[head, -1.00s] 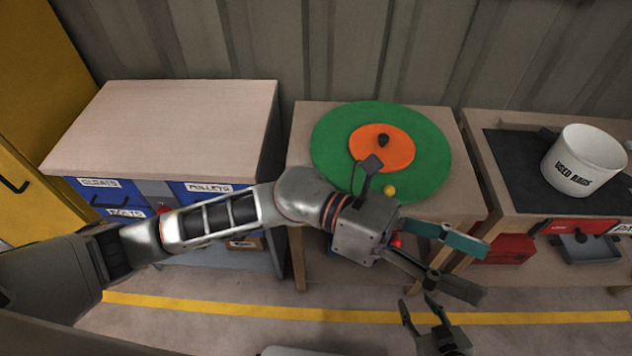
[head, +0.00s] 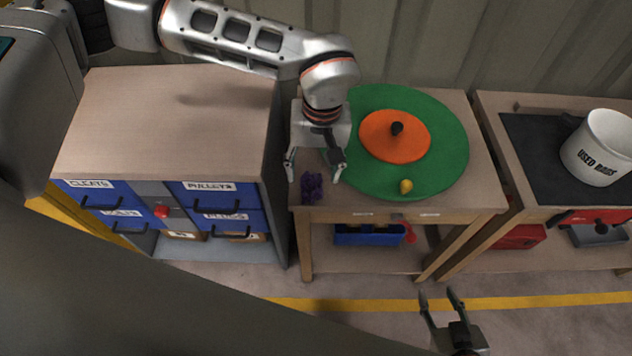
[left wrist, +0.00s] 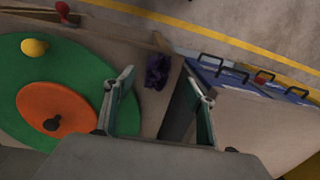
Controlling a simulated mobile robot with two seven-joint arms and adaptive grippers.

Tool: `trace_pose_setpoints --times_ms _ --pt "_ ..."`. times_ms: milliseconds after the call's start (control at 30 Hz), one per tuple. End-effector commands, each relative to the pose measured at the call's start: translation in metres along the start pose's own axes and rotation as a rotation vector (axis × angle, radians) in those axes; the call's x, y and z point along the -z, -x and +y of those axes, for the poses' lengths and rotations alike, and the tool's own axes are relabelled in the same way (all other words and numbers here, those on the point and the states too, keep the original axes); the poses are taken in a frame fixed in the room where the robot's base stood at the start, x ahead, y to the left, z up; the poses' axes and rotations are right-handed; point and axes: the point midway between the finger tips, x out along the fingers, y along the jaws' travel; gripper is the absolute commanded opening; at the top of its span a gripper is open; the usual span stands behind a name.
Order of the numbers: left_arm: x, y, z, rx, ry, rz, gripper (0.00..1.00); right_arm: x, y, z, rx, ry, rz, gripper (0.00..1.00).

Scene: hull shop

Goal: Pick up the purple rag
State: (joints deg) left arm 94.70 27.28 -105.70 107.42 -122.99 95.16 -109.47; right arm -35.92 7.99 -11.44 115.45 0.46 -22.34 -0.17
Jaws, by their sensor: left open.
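The purple rag (head: 311,187) lies crumpled at the front left corner of the middle wooden table (head: 350,207). It also shows in the left wrist view (left wrist: 158,71), between and beyond the two fingers. My left gripper (head: 314,177) is open and empty, pointing down over the table, with its fingertips either side of the rag in the head view. In the wrist view the rag is still ahead of the fingertips (left wrist: 163,88), not touched by them. My right gripper (head: 443,300) is open and empty, low in front of the table over the floor.
A green disc (head: 450,140) with an orange disc (head: 415,150), a dark knob and a yellow piece (head: 406,186) lies beside my left gripper. A drawer cabinet (head: 170,120) stands left. A white "used rags" pot (head: 598,148) stands on the right bench.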

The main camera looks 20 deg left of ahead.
Motion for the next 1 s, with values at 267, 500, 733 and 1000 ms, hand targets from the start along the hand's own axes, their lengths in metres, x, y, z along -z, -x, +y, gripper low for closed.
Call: trace_pose_setpoints --times_ms 267,500,733,1000 --pt "0.0 -0.029 0.0 0.002 0.001 -0.003 0.55 -0.004 -0.001 0.0 -0.001 0.002 -0.004 0.39" --pt "0.002 -0.063 0.001 0.001 0.0 -0.006 0.55 -0.007 -0.001 0.0 -0.001 0.005 -0.006 0.39" --pt "0.003 -0.076 0.001 0.0 0.0 -0.003 0.55 -0.006 -0.001 0.001 -0.002 0.008 -0.005 0.39" --pt "0.003 -0.076 0.001 -0.001 0.0 -0.002 0.38 -0.006 -0.002 0.001 -0.003 0.008 -0.005 0.39"
